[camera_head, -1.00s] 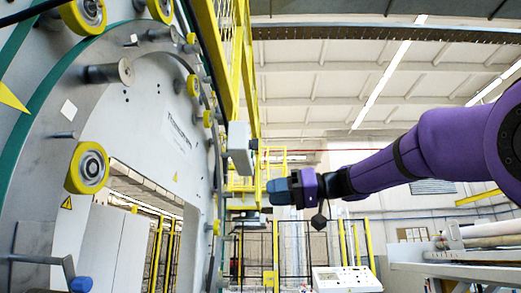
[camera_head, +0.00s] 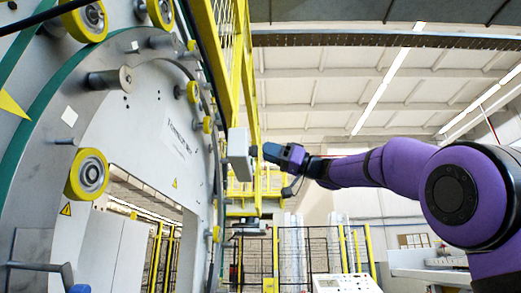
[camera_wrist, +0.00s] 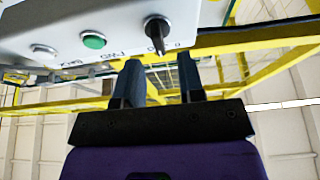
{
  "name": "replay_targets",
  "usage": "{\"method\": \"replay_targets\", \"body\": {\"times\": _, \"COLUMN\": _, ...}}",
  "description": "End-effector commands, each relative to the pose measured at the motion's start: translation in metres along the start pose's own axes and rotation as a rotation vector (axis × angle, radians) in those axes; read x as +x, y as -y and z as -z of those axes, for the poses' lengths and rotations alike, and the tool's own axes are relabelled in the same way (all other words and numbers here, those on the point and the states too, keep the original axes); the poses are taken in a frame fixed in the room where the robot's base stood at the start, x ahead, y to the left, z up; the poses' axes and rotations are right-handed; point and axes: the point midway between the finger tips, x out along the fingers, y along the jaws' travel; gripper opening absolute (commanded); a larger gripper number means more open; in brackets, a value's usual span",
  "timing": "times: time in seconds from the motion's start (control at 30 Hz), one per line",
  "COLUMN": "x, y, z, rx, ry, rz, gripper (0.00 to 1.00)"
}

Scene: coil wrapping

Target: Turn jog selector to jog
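The jog selector (camera_wrist: 157,30) is a black knob on a grey control box (camera_wrist: 80,25), near the right end of its face in the wrist view. The box also shows in the head view (camera_head: 239,153), beside the big ring machine; the selector is not visible there. My gripper (camera_wrist: 159,62) is open and empty, its two dark fingers apart. In the wrist view the knob lies just beyond the fingertips, between them and a little left of the right one. In the head view my gripper (camera_head: 262,151) is close to the right side of the box.
Yellow framework (camera_head: 228,60) rises above the box. The ring machine (camera_head: 125,110) with yellow rollers fills the left. Open air lies below the arm.

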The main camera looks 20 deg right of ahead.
Motion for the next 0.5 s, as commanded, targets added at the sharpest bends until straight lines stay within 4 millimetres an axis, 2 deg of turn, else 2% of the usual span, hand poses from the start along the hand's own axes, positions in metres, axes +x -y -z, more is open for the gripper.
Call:
{"method": "replay_targets", "body": {"times": 0.1, "x": 0.017, "y": 0.001, "z": 0.0, "rx": 0.0, "ry": 0.0, "rz": 0.003, "gripper": 0.36}}
{"method": "replay_targets", "body": {"times": 0.2, "x": 0.025, "y": 0.0, "z": 0.0, "rx": 0.001, "ry": 0.0, "rz": 0.001, "gripper": 0.36}}
{"method": "replay_targets", "body": {"times": 0.5, "x": 0.031, "y": 0.0, "z": 0.0, "rx": 0.001, "ry": 0.001, "rz": 0.0, "gripper": 0.36}}
